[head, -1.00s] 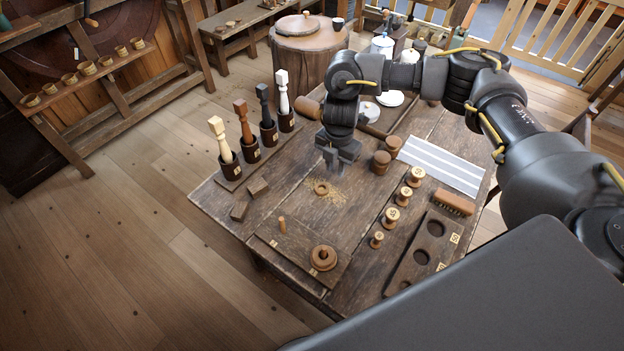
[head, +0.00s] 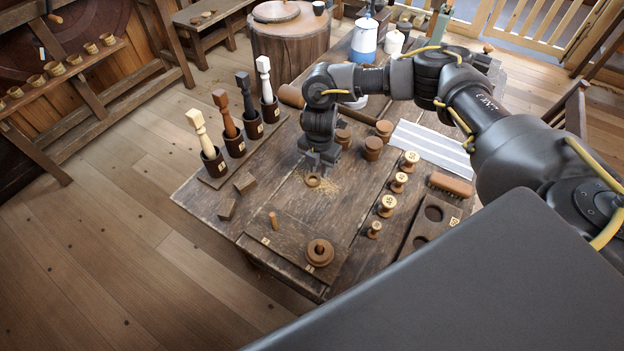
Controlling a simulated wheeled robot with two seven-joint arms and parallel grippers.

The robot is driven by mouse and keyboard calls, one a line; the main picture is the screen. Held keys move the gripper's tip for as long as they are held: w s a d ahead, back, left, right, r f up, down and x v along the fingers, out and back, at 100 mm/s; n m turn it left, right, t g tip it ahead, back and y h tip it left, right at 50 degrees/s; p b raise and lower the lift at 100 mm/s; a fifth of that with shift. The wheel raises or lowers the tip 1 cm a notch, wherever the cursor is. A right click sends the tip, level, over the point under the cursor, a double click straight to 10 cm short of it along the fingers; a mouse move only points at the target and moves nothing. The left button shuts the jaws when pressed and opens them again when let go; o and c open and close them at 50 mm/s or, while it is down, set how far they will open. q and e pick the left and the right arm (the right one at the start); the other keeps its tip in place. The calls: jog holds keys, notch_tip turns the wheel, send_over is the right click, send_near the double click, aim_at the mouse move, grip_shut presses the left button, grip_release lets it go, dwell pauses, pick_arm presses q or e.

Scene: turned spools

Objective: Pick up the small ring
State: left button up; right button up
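The small ring (head: 313,181) is a brown wooden ring lying flat on the worn table (head: 283,196), beside a patch of pale shavings. My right gripper (head: 319,170) points down just above and behind it in the head view, its fingers apart and nothing seen between them. The fingertips partly overlap the ring's far edge, and I cannot tell whether they touch it. A larger ring stack (head: 319,252) sits on a board (head: 288,243) with an upright peg (head: 273,221) nearer the front. My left gripper is not in view.
Several spools (head: 387,206) stand in a row to the right, by a tray with round holes (head: 432,213) and a brush (head: 450,185). Spindles in dark cups (head: 234,147) stand at left. Wooden pots (head: 373,148) stand right of the gripper.

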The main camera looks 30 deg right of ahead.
aim_at(318, 181)
jog(key=shift+w+f+p, duration=0.2)
jog(key=shift+f+p, duration=0.5)
jog(key=shift+f, duration=2.2)
jog(key=shift+c, duration=0.4)
grip_shut()
